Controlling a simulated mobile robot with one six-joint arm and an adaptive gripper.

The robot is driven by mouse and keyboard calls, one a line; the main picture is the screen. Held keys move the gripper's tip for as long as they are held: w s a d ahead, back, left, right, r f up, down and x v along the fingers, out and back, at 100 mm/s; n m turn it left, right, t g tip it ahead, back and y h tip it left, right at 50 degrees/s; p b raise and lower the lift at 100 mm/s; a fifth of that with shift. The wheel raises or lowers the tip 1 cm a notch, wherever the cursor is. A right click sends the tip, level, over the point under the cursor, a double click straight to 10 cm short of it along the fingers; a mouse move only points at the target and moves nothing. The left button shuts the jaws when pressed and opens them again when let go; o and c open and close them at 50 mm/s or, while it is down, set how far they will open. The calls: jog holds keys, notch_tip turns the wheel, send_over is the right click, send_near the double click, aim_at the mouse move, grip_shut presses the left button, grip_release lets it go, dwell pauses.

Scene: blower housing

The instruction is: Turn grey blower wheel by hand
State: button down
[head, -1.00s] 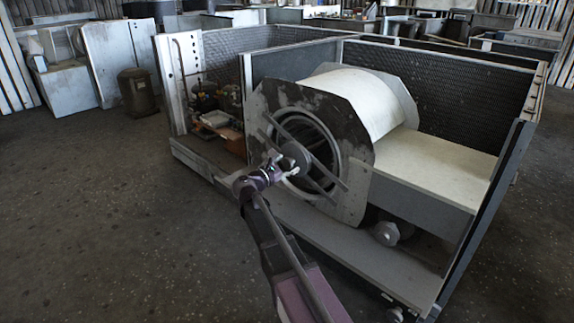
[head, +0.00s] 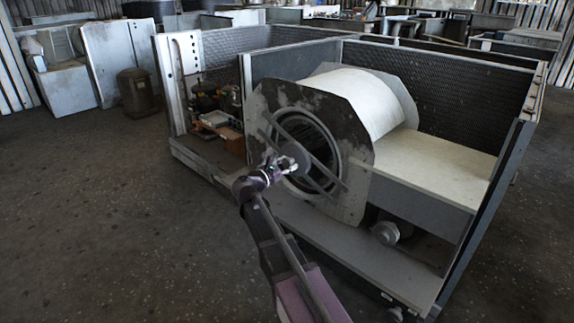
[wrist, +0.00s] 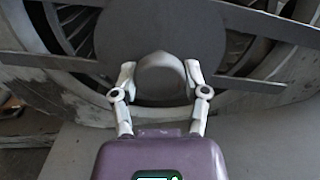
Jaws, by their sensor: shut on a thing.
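The grey blower wheel (wrist: 75,25) shows as curved vanes inside the round opening of the blower housing (head: 375,100). A dark round hub disc (wrist: 160,38) sits at its middle, with flat bars (head: 325,172) crossing the opening on either side. My gripper (wrist: 160,80) is shut on a grey rounded knob (wrist: 161,75) at the hub's front, one finger on each side of it. In the head view my gripper (head: 285,163) is at the hub, in front of the opening, and hides part of it.
The open metal cabinet has side walls (head: 490,210) and a low front sill (head: 330,240) below the housing. Small components (head: 215,115) sit in the left bay. The concrete floor (head: 110,220) at left is clear.

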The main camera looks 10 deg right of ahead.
jog(key=shift+c, duration=0.5)
grip_release()
jog(key=v, duration=1.2)
jog(key=shift+d, duration=0.15)
